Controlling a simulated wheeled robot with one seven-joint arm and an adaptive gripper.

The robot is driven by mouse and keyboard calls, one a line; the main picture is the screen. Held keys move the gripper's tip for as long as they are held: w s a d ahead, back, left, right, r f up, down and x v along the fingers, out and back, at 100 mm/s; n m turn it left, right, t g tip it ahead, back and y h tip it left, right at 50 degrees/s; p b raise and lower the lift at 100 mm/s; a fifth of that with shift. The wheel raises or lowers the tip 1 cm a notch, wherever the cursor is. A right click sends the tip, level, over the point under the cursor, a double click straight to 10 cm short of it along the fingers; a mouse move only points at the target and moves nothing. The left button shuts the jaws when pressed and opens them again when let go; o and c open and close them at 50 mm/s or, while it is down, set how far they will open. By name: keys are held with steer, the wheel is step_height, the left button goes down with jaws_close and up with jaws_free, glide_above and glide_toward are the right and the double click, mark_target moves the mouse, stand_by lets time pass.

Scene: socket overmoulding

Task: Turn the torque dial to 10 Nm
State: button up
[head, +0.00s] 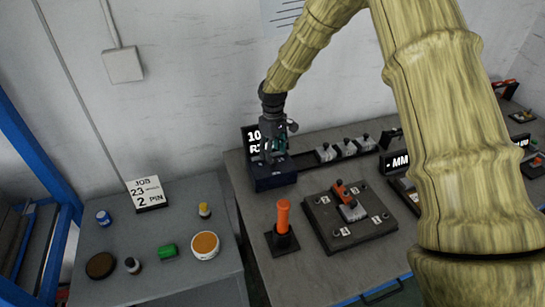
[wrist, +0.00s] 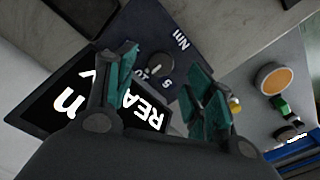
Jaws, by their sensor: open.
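The torque dial (wrist: 158,67) is a dark round knob on a dark blue panel (wrist: 152,22) marked "Nm", with small numbers around it, one reading 5. Which mark the dial points to is too small to tell. In the head view the dark blue unit (head: 276,178) stands at the table's back left corner; its dial is hidden by my gripper. My gripper (head: 274,148) is just above that unit. In the wrist view my gripper (wrist: 163,70) has its teal fingers apart, one on each side of the dial, with a gap showing between; contact cannot be told.
A black display (head: 250,136) with white text stands behind the unit; the wrist view shows it reading "READY" (wrist: 145,107). An orange-handled tool (head: 283,216) stands upright in front. A dark fixture plate (head: 322,238) lies to its right. A row of grey sockets (head: 347,149) lines the back.

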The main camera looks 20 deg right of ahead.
step_height(320, 180, up, 8)
steer(key=shift+r, duration=0.2)
stand_by(0.3)
